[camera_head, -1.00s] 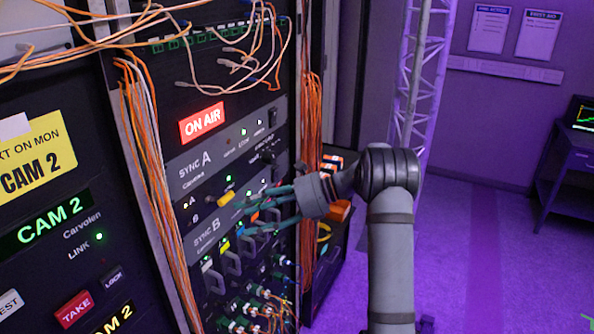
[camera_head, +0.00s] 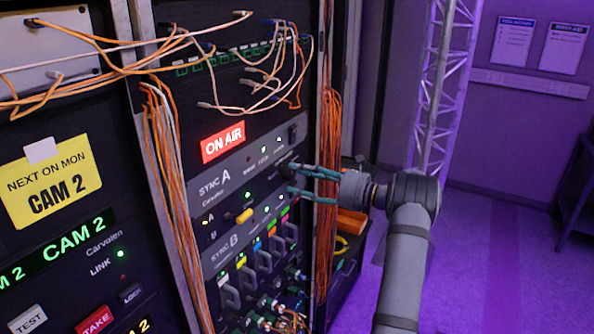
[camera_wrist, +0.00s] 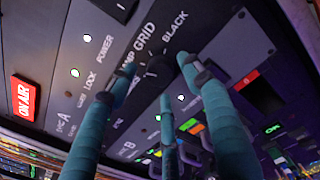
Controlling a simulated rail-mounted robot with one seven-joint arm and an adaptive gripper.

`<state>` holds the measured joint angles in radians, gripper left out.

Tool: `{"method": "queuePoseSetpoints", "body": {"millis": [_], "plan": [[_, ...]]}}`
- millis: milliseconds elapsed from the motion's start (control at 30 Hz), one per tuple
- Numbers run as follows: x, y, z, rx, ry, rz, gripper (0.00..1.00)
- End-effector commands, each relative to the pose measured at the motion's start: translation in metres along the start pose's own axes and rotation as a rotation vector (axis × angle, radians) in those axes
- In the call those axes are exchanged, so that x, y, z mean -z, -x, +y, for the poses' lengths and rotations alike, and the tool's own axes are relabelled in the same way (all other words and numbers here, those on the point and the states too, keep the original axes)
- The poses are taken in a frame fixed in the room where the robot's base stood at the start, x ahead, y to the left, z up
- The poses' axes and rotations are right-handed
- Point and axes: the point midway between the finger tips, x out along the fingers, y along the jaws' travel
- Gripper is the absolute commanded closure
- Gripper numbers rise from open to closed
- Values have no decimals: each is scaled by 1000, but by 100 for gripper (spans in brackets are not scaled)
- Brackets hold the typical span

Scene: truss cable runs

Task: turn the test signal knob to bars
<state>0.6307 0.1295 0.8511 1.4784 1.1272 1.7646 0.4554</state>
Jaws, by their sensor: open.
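The test signal knob (camera_wrist: 153,69) is a small dark knob on the SYNC A panel. In the wrist view the labels GRID and BLACK and a partly covered label surround it. I cannot read its pointer setting, and the word BARS is not visible. My gripper (camera_wrist: 157,74) is open, with teal fingers spread around the knob's area just in front of the panel; contact cannot be told. In the head view my gripper (camera_head: 291,178) reaches in from the right at the SYNC A panel's right end, hiding part of it.
Orange cables (camera_head: 328,170) hang down the rack's right post beside my fingers. A lit ON AIR sign (camera_head: 223,142) is up and left. Patch handles and connectors (camera_head: 265,260) stick out below. Open floor (camera_head: 490,240) lies to the right.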

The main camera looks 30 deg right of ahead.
Motion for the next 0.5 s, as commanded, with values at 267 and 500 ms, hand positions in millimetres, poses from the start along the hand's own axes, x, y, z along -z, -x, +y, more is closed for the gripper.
{"method": "queuePoseSetpoints", "body": {"millis": [267, 500], "plan": [[1, -14, 0, 0, -1, 1, 50], [1, -14, 0, 0, 0, 1, 53]]}}
